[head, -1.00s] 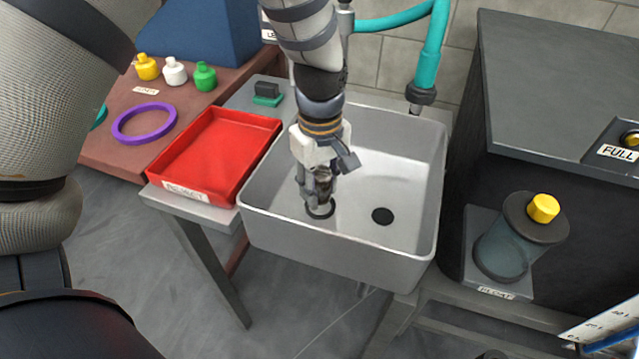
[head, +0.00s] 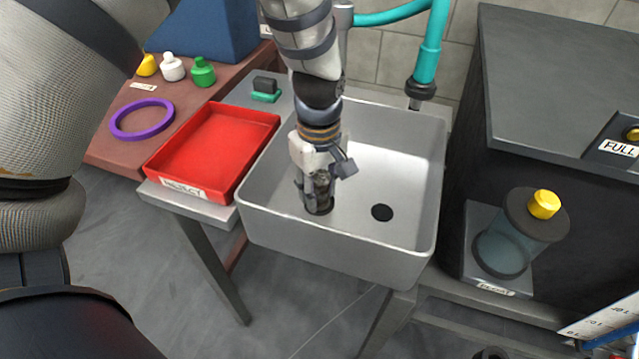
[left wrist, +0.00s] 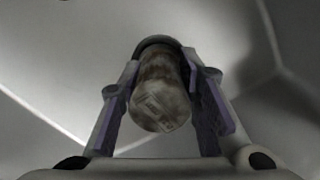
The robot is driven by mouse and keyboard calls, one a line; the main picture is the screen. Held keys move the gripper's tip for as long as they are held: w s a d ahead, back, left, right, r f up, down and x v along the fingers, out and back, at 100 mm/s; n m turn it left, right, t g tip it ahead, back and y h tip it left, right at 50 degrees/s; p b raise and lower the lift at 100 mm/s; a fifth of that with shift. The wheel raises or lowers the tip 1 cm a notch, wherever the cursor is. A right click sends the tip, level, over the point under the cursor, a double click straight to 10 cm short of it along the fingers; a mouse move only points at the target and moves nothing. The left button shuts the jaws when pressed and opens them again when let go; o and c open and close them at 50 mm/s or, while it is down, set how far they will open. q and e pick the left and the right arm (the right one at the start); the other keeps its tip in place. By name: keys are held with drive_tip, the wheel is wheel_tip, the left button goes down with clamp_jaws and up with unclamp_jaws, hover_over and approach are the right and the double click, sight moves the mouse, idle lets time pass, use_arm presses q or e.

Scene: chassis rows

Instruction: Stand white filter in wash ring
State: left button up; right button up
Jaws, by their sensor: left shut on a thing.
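My left gripper (head: 316,192) is inside the grey sink (head: 335,258), low over its floor at the left. It is shut on a grey-brown, stained cylindrical filter (head: 322,185); no clean white shows on it. The filter (left wrist: 160,95) also shows between the two fingers (left wrist: 162,100) in the left wrist view. The dark wash ring (head: 319,211) is at the filter's lower end, mostly hidden by filter and fingers. In the wrist view a dark rim (left wrist: 158,41) curves around the far end. I cannot tell whether the filter rests on the sink floor. My right gripper is out of view.
A red tray (head: 187,187) stands left of the sink. A dark drain hole (head: 382,212) lies right of the gripper. A purple ring (head: 142,135) and small bottles (head: 203,72) are at the left. A yellow-knobbed clear canister (head: 505,248) stands right.

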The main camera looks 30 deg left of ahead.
use_arm(q)
drive_tip(key=shift+s+f, duration=0.15)
drive_tip(key=shift+f, duration=0.45)
drive_tip(key=o, duration=1.2)
drive_tip(key=shift+f, duration=0.15)
wheel_tip(320, 180, up, 12)
drive_tip(key=shift+r, duration=0.2)
